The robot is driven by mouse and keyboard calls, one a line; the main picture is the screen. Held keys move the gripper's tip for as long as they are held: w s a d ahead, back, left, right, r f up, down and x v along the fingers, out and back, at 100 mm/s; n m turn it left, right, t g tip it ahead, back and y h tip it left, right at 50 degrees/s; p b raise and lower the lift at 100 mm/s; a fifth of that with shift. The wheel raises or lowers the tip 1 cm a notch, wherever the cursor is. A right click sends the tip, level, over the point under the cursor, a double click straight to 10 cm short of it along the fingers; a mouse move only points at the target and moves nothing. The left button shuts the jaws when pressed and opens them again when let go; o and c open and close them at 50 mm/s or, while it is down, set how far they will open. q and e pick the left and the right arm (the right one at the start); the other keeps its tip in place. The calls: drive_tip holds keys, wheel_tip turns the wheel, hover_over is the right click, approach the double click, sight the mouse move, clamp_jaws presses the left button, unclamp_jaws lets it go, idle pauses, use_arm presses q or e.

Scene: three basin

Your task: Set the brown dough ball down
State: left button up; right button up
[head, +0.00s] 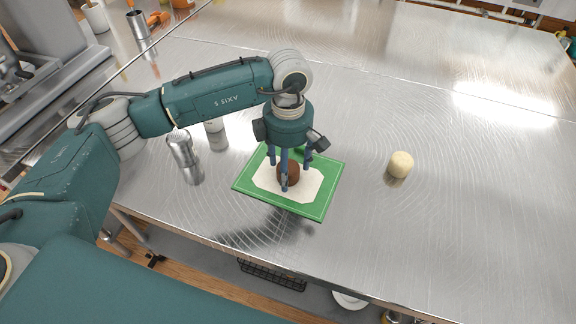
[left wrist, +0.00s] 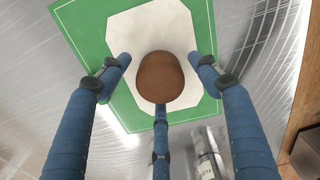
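The brown dough ball (head: 288,172) is over the cream middle of a green mat (head: 326,172), and appears to rest on it. My left gripper (head: 286,176) points down from above with its three fingers around the ball. In the left wrist view the brown dough ball (left wrist: 160,78) lies between the spread fingertips (left wrist: 160,68), with small gaps at the left and right fingers. The third finger overlaps the ball's near edge, so I cannot tell whether it touches. My right gripper is not in view.
Two metal shakers or bottles (head: 182,152) (head: 215,133) stand left of the mat under my arm. The table's right side is mostly clear. Its front edge runs just below the mat.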

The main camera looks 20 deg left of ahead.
use_arm(q)
drive_tip(key=shift+r, duration=0.3)
wheel_tip(320, 180, up, 12)
drive_tip(key=b, duration=0.2)
drive_tip(key=shift+f, duration=0.15)
idle(0.3)
